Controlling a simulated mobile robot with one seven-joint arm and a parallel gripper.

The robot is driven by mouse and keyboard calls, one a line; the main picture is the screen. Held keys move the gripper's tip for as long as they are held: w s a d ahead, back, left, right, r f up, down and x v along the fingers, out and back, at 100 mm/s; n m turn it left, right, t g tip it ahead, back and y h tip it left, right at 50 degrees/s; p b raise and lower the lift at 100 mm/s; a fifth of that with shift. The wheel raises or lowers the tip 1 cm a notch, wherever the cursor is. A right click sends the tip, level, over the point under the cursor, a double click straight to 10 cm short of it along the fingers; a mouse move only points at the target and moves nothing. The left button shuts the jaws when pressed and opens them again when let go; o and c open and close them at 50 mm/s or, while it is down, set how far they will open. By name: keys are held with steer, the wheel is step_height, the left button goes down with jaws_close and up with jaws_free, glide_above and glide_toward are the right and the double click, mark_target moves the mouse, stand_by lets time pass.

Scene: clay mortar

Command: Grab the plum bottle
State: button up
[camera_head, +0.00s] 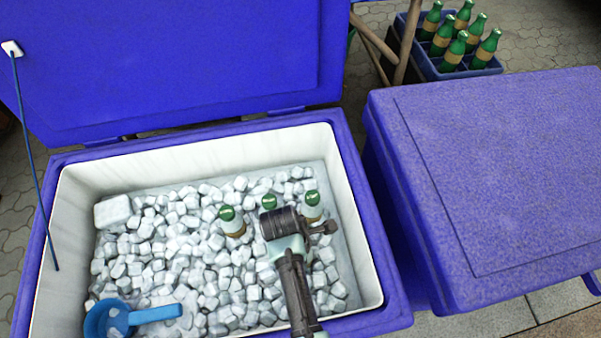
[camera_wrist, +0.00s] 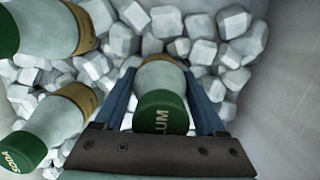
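The plum bottle (camera_wrist: 161,112) has a green cap with the letters "LUM" showing and a tan band on a pale body. In the wrist view it stands between the two blue fingers of my gripper (camera_wrist: 161,90), which are open with narrow gaps beside it. In the head view it seems to be the rightmost bottle (camera_head: 312,207), near the cooler's right wall, partly hidden by my gripper (camera_head: 313,225). Its lower part is sunk in ice. Two similar bottles stand to its left, one (camera_head: 232,222) clear and one (camera_head: 269,202) partly hidden; one cap reads "SODA" (camera_wrist: 22,152).
The open blue cooler (camera_head: 353,180) holds ice cubes (camera_head: 160,245) and a blue scoop (camera_head: 108,318). Its lid (camera_head: 180,60) is raised behind. A closed blue cooler (camera_head: 490,170) stands at right. A crate (camera_head: 430,68) of several green bottles is behind it.

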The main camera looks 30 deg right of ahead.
jaws_close()
steer(key=shift+r, duration=0.1)
